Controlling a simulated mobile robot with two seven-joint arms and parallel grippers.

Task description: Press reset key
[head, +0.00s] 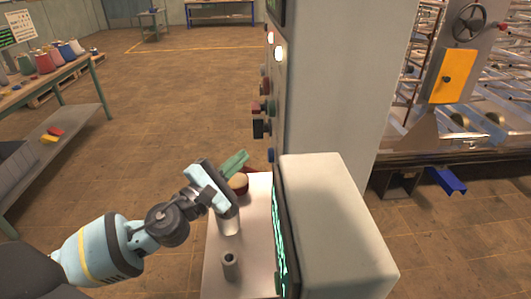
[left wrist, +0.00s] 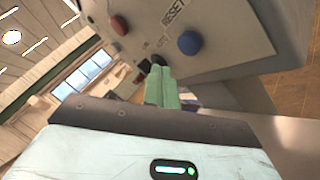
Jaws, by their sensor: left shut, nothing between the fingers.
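The reset key is a round blue button (left wrist: 190,43) on the grey panel, under the printed word RESET in the left wrist view. In the head view it shows as a small blue knob (head: 270,155) low on the cabinet's left face. My left gripper (head: 240,159) is shut and empty, its green fingers pointing at the panel just left of the blue button. In the left wrist view its fingertips (left wrist: 159,64) lie beside the button, with a visible gap to it. Whether they touch the panel is unclear. My right gripper is in neither view.
A red button (left wrist: 118,25) sits farther along the panel. The tall cabinet (head: 335,80) carries more knobs and lit lamps. Below stand a white shelf (head: 256,225) with small parts and a boxy monitor (head: 335,215). A workbench (head: 60,75) with spools is at left; open floor lies between.

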